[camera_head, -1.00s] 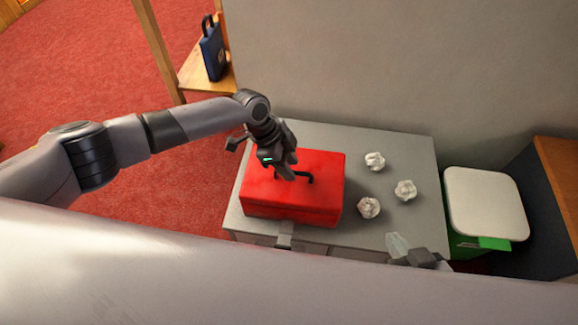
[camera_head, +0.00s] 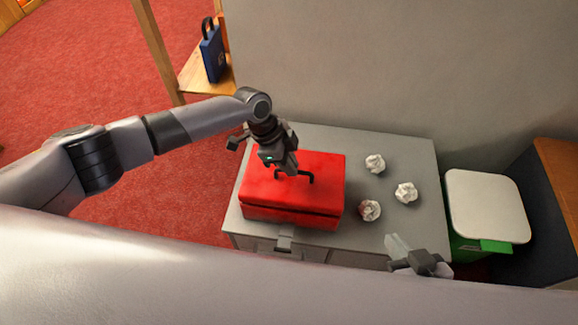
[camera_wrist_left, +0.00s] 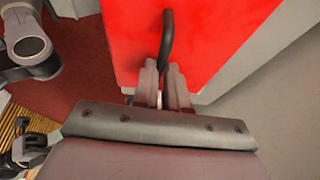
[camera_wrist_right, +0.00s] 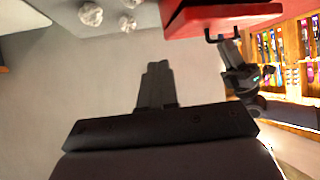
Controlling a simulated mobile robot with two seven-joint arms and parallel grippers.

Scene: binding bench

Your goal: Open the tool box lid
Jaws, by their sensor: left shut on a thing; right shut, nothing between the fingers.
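The red tool box (camera_head: 262,212) sits on the grey bench. Its red lid (camera_head: 325,165) is slightly raised along the front, with a dark gap below it. My left gripper (camera_head: 290,169) is shut on the lid's black handle (camera_head: 309,178); the left wrist view shows the handle (camera_wrist_left: 167,40) between the fingertips (camera_wrist_left: 162,72). The box's inside is hidden. My right gripper (camera_head: 396,245) is shut and empty near the bench's front right; its closed fingers show in the right wrist view (camera_wrist_right: 157,75).
Several crumpled white papers (camera_head: 405,192) lie on the bench (camera_head: 390,145) right of the box. A green bin with a white lid (camera_head: 487,205) stands beyond the bench's right edge. A wall rises behind. A blue bag (camera_head: 213,55) stands on a wooden shelf at the back left.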

